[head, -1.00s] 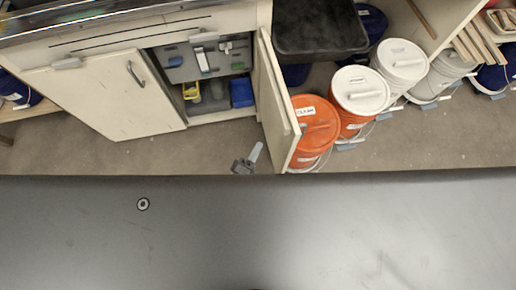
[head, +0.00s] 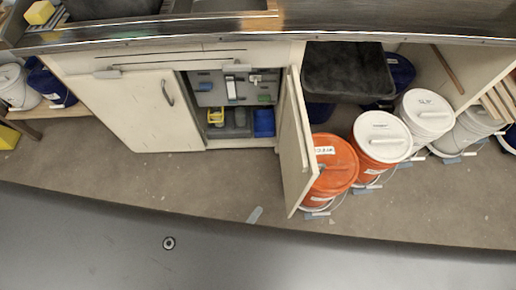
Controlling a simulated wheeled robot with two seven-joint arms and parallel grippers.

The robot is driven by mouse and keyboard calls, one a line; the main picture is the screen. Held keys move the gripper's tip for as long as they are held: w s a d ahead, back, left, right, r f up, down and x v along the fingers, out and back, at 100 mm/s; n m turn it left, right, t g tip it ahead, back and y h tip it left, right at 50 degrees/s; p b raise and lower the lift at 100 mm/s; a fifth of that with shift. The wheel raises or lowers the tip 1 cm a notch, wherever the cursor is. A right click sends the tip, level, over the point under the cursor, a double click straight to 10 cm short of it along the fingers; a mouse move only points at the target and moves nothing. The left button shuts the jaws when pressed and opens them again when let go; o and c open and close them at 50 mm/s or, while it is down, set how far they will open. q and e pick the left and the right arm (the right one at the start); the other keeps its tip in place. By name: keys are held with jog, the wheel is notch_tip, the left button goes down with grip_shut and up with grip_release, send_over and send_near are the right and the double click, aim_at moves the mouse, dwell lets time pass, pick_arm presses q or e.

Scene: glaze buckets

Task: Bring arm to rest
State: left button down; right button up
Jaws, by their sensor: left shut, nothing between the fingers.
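Only a small pale grey tip of my left gripper (head: 254,215) shows in the head view, low over the floor beside the open cabinet door. It sticks out past the edge of the dark grey surface at the bottom, and the rest of the gripper and arm is hidden. It is shut and empty, touching nothing that I can see. My right gripper is not in view.
An open cabinet door (head: 296,150) stands just right of the gripper tip. Beyond it are an orange bucket (head: 334,165), a white-lidded bucket (head: 382,137) and a black tub (head: 348,72). A closed door (head: 125,110) is left. The floor (head: 130,180) between is clear.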

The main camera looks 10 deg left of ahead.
pick_arm(q)
jog(key=s+a+f+m+g+y, duration=0.1)
jog(key=s+a+f+m+g, duration=0.2)
jog(key=f, duration=0.5)
jog(key=s+a+f+m+g+y, duration=0.2)
jog(key=s+f+m+g, duration=0.15)
jog(key=s+f, duration=0.35)
jog(key=s+a+f+m+g+y, duration=0.1)
jog(key=s+a+f+m+g, duration=0.15)
jog(key=f+m, duration=0.45)
jog(key=s+a+f+m+g+y, duration=0.1)
jog(key=s+a+f+g+y, duration=0.2)
jog(key=s+a+f+g, duration=0.55)
jog(key=w+a+f+t+y+p, duration=0.1)
jog(key=w+a+f+t, duration=0.2)
jog(key=a, duration=0.6)
jog(key=shift+a+f+y, duration=0.15)
jog(key=shift+f+y, duration=0.15)
jog(key=shift+f, duration=0.05)
